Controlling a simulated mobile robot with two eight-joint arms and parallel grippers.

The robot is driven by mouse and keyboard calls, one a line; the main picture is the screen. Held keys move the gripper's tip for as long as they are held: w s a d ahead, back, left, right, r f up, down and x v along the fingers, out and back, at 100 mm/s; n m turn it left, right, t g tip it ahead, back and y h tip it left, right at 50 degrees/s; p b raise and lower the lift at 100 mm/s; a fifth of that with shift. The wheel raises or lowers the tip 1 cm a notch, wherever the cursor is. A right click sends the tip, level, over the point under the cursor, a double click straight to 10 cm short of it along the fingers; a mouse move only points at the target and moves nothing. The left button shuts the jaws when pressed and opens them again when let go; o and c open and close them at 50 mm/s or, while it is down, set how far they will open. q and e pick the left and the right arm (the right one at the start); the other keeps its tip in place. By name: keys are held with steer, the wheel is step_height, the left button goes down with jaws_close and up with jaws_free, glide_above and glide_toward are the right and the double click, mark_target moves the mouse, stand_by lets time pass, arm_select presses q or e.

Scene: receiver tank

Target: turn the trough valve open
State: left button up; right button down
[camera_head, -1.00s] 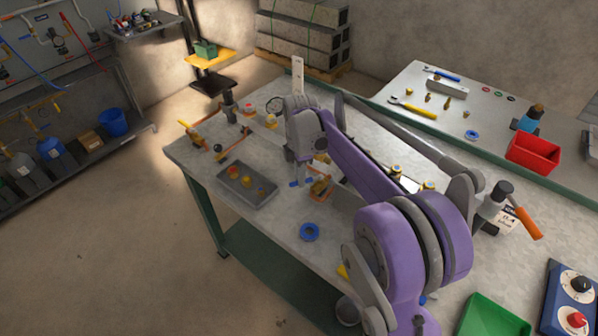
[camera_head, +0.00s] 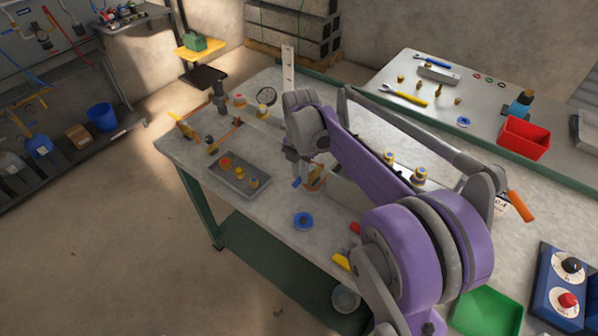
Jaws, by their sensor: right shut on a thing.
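My right gripper (camera_head: 300,163) reaches down to the bench at the end of my purple arm. It is shut beside a small blue lever (camera_head: 297,182) and an orange-brown piece (camera_head: 316,181), which I take to be the trough valve. The wrist and fingers cover much of this spot, so the exact grip on the valve is hidden. The lever looks tilted, with its upper end toward the gripper. How far the valve is turned cannot be told. My left gripper is not in view.
A grey tray (camera_head: 226,186) with several brass fittings lies left of the gripper. A blue ring (camera_head: 303,221) lies nearer. A green tray (camera_head: 484,315) and a blue control box (camera_head: 562,284) are at lower right. A red bin (camera_head: 524,138) stands on the far bench.

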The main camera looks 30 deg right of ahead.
stand_by(0.3)
steer(key=c, duration=0.8)
jaws_free()
step_height(320, 180, up, 11)
steer(key=shift+f+p, duration=0.1)
steer(key=shift+p, duration=0.3)
steer(key=s+a+f+m+t, duration=0.1)
steer(key=s+a+f+m, duration=0.3)
steer(key=s+m, duration=0.3)
steer(key=s+a+f+m+t, duration=0.2)
steer(key=s+a+f+m, duration=0.2)
steer(key=s+m, duration=0.3)
steer(key=s+a+f+m+t, duration=0.2)
steer(key=s+a+f+m, duration=0.2)
steer(key=s+m, duration=0.3)
steer(key=shift+f+m, duration=0.35)
steer(key=shift+m, duration=0.45)
